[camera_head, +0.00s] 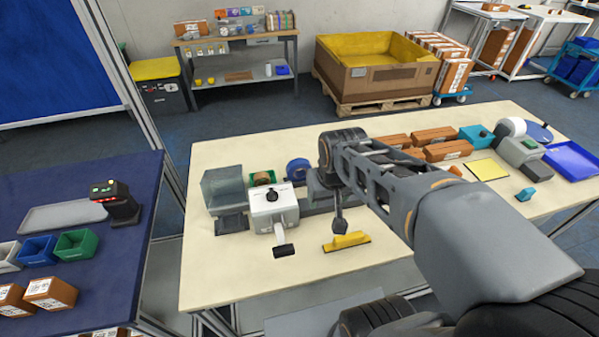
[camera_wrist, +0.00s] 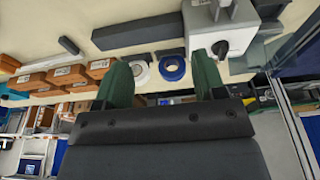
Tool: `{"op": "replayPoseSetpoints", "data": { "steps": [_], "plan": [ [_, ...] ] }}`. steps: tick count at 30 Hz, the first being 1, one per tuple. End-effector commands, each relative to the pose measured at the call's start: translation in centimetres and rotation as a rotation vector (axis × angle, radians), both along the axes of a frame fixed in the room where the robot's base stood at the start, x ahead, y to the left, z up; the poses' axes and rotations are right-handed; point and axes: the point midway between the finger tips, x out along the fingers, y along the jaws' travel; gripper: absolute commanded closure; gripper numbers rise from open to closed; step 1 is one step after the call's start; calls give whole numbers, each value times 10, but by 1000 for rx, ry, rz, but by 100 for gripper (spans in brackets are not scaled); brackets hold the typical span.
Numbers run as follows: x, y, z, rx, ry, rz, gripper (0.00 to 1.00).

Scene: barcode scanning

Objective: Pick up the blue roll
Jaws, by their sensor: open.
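The blue roll (camera_head: 298,169) stands near the far edge of the table, behind a grey and white machine. In the wrist view it shows as a blue ring (camera_wrist: 173,68) with a white core, between the two green fingers and closer to the right one. My gripper (camera_wrist: 161,66) is open, with nothing held between its fingers. The blue roll appears beyond the fingertips; the exact gap cannot be told. In the head view the fingers are largely hidden by my arm. A white roll (camera_wrist: 142,74) sits just left of the blue roll, by the left finger.
The white machine (camera_head: 272,206) and a green roll (camera_head: 262,178) are close on the left in the head view. A long dark grey bar (camera_wrist: 138,32) lies beside the rolls. Brown boxes (camera_head: 433,136) stand to the right. The yellow tool (camera_head: 346,241) lies near the front.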

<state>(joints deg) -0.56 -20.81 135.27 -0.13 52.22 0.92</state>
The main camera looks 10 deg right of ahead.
Motion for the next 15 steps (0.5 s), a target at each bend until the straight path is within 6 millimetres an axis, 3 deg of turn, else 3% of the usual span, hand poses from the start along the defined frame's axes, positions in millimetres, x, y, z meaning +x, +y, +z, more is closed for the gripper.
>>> {"op": "replayPoseSetpoints", "data": {
  "steps": [8, 15],
  "plan": [
    [93, 0, -22, 30, 122, -176, 36],
    [177, 1, -51, 65, 201, -496, 36]
  ]
}}
